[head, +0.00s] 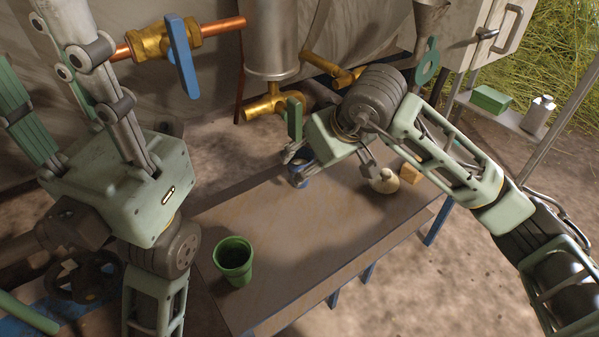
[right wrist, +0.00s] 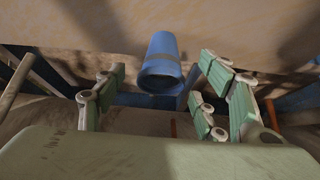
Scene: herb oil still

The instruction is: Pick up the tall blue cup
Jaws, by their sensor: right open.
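The tall blue cup (head: 301,179) stands on the brown table, partly hidden behind my right gripper (head: 330,163) in the head view. In the right wrist view the blue cup (right wrist: 163,52) lies ahead between the two fingers (right wrist: 162,68), with a clear gap on each side and its dark, rounded end toward the camera. My right gripper is open and empty; I see no contact with the cup. My left gripper (head: 75,90) is at the upper left, well away from the cup. Its fingers point up and its tips are cut off.
A green cup (head: 234,259) stands at the table's (head: 290,240) near left corner. A pale rounded object (head: 384,181) and a small wooden block (head: 410,173) sit to the right. The metal still (head: 271,40) with brass valves rises behind. The table's front middle is clear.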

